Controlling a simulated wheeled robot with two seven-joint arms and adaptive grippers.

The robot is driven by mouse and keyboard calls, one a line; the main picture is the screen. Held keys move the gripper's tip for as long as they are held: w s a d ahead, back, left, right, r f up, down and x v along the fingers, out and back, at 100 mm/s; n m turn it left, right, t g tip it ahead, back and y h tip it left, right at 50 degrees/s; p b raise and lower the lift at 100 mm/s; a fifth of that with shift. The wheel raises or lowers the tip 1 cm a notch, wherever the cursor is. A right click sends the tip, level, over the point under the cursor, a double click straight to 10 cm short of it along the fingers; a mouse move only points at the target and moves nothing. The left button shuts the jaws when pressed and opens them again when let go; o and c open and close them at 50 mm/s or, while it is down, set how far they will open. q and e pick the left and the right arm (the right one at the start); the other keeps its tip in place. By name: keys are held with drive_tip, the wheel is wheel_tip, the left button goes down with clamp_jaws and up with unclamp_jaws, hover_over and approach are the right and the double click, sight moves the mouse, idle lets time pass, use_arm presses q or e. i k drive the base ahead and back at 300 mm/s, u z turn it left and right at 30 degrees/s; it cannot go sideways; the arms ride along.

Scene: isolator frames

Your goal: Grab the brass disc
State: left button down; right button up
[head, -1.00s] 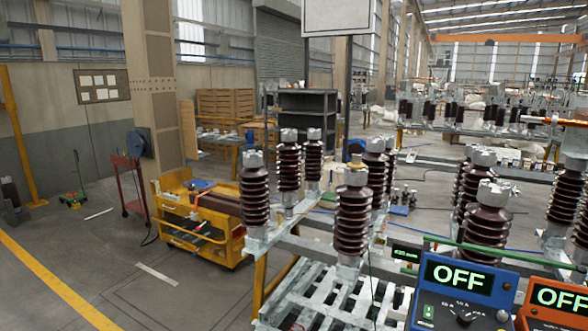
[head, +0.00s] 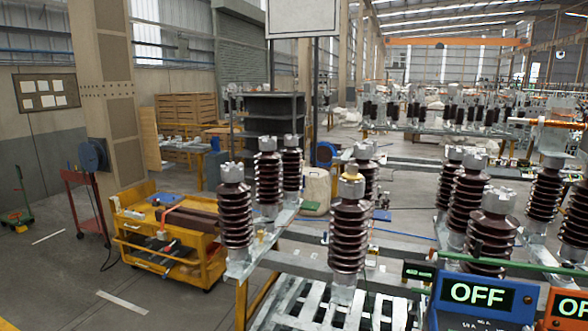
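A small brass-coloured disc (head: 351,178) sits on the grey metal cap of the brown ribbed insulator (head: 349,236) at the front middle of the head view. The insulator is upright on a grey metal frame. Neither of my grippers is in the head view.
Other brown insulators (head: 235,212) stand close behind and to both sides. A blue box reading OFF (head: 478,294) and an orange one (head: 567,309) are at the front right. A yellow cart (head: 168,245) stands at the left, with open floor in front of it.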

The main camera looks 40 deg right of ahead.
sight(352, 174)
drive_tip(key=z, duration=0.05)
drive_tip(key=i, duration=1.5)
drive_tip(key=z, duration=0.35)
